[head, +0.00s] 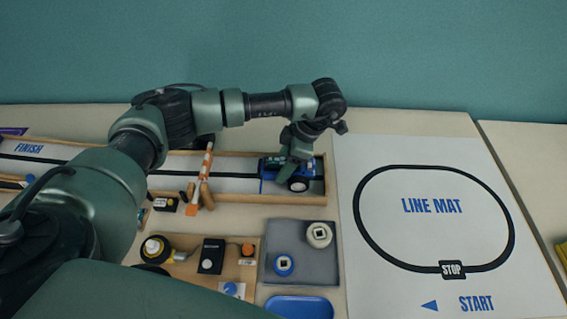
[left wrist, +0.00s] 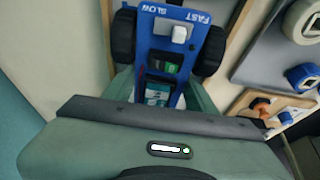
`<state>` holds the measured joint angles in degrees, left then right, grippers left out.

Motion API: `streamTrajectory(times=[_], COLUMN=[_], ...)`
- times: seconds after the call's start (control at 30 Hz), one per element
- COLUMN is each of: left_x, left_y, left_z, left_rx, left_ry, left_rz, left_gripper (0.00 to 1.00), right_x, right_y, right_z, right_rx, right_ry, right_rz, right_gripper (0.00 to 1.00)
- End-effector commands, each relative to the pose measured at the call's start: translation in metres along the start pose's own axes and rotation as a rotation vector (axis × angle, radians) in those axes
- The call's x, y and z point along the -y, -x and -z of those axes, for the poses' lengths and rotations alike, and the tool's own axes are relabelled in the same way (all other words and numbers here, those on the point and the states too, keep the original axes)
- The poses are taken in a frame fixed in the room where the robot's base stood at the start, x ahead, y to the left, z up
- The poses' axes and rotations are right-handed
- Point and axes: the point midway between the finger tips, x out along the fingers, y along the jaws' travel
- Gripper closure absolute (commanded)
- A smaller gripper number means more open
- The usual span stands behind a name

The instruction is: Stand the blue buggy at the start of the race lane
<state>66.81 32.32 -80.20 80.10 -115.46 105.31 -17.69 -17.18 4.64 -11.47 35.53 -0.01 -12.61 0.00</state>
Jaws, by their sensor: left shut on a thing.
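The blue buggy (head: 312,170) is at the right end of the race lane (head: 235,165), inside its wooden rim. It looks upright, with a white-hubbed wheel facing the front. My left gripper (head: 291,160) reaches down onto the buggy from above and is shut on it. In the left wrist view the buggy (left wrist: 170,45) shows its blue top with a white switch between the words SLOW and FAST, and two black wheels. The gripper hides part of the buggy, and I cannot tell whether its wheels touch the lane. My right gripper is not in view.
An orange and white striped barrier (head: 207,165) stands across the lane to the left. A grey tray (head: 290,262) with two round wheels lies in front of the lane. A wooden board (head: 190,262) with parts is beside it. The line mat (head: 432,235) lies to the right.

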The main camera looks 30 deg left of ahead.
Motion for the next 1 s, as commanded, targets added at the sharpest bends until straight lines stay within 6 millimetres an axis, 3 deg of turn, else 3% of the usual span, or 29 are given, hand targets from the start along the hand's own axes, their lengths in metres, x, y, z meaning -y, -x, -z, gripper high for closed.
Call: streamTrajectory(times=[0.03,0.07,0.13,0.17,0.57,1.0], left_x=[0.000,0.000,0.000,0.000,0.000,-0.001], left_y=[0.001,0.001,0.001,0.001,0.007,0.072], left_z=[0.000,0.000,0.000,0.000,-0.001,-0.001], left_rx=[0.000,0.001,0.000,0.001,0.002,0.002], left_ry=[0.000,0.000,0.000,0.000,0.000,0.000], left_rz=[0.000,0.000,0.000,0.000,-0.002,-0.002], left_gripper=[0.73,0.41,0.21,0.18,0.18,0.18], right_x=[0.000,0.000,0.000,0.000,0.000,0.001], right_y=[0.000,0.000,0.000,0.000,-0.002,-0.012], right_z=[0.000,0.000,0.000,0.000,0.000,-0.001], right_rx=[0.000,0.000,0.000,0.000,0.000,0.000], right_ry=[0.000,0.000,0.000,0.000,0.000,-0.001], right_rz=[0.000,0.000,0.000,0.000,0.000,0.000], right_gripper=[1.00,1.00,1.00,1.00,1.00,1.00])
